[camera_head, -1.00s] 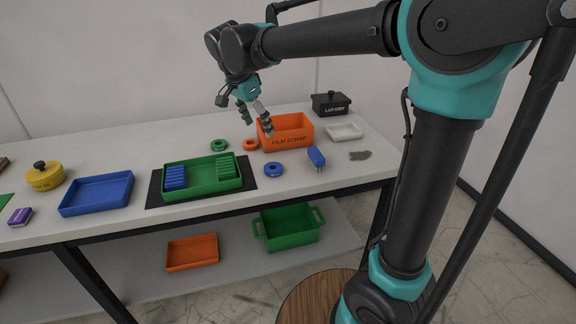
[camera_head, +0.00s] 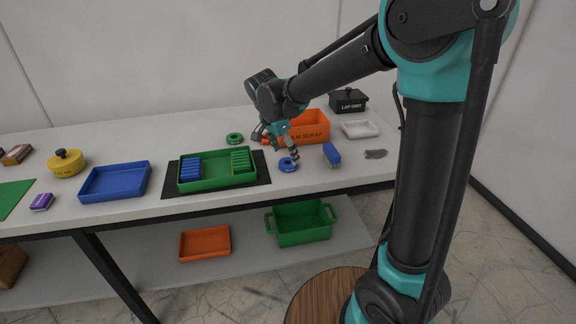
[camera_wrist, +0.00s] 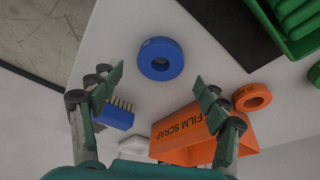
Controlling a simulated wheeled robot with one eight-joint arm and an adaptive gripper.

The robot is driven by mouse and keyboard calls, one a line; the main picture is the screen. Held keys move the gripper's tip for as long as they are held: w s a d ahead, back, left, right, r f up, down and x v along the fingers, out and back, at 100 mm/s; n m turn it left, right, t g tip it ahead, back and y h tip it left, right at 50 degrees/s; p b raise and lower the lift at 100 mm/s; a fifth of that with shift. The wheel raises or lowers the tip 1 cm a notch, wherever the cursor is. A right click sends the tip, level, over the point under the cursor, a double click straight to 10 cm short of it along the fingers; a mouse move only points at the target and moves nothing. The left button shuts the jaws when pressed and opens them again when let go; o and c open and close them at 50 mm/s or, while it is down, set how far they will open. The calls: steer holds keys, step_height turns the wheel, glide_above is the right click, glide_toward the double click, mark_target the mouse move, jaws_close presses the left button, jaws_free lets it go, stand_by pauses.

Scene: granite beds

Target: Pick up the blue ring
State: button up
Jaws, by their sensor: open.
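The blue ring (camera_head: 288,164) lies flat on the grey bench, in front of the orange bin and right of the green tray. In the wrist view the blue ring (camera_wrist: 161,59) shows whole, a little beyond the fingertips and roughly between them. My gripper (camera_head: 285,150) is open and empty, just above and behind the ring. In the wrist view my gripper's two fingers (camera_wrist: 157,82) are spread wide on either side, with nothing between them. I cannot tell the exact height over the ring.
The orange FILM SCRAP bin (camera_head: 314,128) stands close behind. A blue brush (camera_head: 332,154) lies to the right, and an orange ring (camera_wrist: 252,97) is beside the bin. The green tray (camera_head: 216,184) on a black mat is to the left, with a green ring (camera_head: 235,138) behind.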

mark_target(287, 159)
steer(key=shift+x, duration=1.8)
steer(key=shift+a, duration=0.1)
steer(key=c, duration=1.3)
